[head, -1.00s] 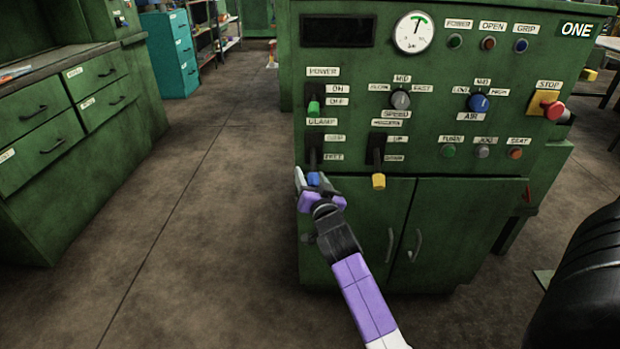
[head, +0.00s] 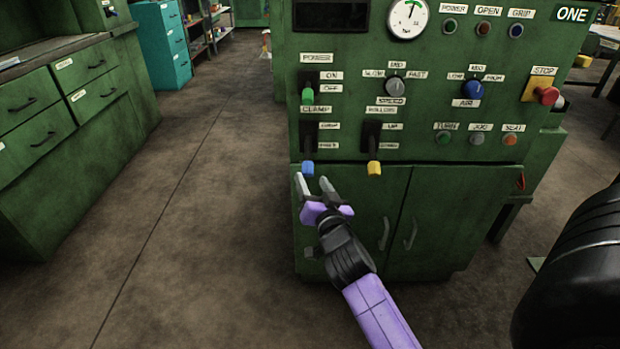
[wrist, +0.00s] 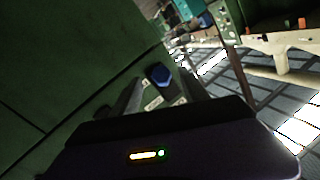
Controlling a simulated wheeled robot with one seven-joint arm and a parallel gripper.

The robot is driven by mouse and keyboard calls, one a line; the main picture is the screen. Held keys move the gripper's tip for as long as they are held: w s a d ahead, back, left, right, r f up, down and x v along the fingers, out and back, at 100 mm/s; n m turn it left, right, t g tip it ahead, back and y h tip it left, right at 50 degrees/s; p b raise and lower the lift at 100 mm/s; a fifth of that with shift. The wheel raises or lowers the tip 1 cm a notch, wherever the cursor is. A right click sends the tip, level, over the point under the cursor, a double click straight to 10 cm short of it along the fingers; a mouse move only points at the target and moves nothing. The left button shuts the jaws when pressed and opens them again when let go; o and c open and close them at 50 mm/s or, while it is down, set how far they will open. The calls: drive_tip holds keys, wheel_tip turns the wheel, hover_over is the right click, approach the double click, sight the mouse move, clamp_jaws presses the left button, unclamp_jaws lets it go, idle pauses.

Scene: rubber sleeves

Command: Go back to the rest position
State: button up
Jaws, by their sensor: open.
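My gripper (head: 313,183) is open and empty in the head view, just below and in front of the blue-tipped clamp lever (head: 308,168) on the green machine panel. The lever's blue tip hangs down, at the lower label. In the wrist view, the blue tip (wrist: 158,75) shows between and beyond my two fingers (wrist: 160,92). The fingers look apart from it. My purple forearm reaches up from the bottom of the head view.
A yellow-tipped lever (head: 374,168) is right of the blue one. The green power switch (head: 307,92) is above. A red stop button (head: 548,95) sits at the panel's right. Cabinet doors (head: 350,220) are below. Open floor (head: 210,220) lies left, before green drawers (head: 60,120).

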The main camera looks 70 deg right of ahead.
idle(0.6)
drive_tip(key=s+a+f+n+t+y, duration=0.2)
drive_tip(key=a+f+n+y, duration=0.2)
drive_tip(key=a, duration=0.7)
drive_tip(key=s+a+f+n+t+y, duration=0.2)
drive_tip(key=s+a+f+n+y, duration=0.15)
drive_tip(key=a, duration=0.75)
drive_tip(key=s+a+r+n+y, duration=0.3)
drive_tip(key=s+a+n, duration=0.1)
drive_tip(key=s+a, duration=0.35)
drive_tip(key=s+a+r+n+y, duration=0.2)
drive_tip(key=s+a+n+y, duration=0.15)
drive_tip(key=s+a, duration=0.4)
wheel_tip(320, 180, up, 21)
drive_tip(key=w+p, duration=0.1)
drive_tip(key=p, duration=2.1)
drive_tip(key=shift+a+r, duration=0.15)
drive_tip(key=shift+a, duration=0.15)
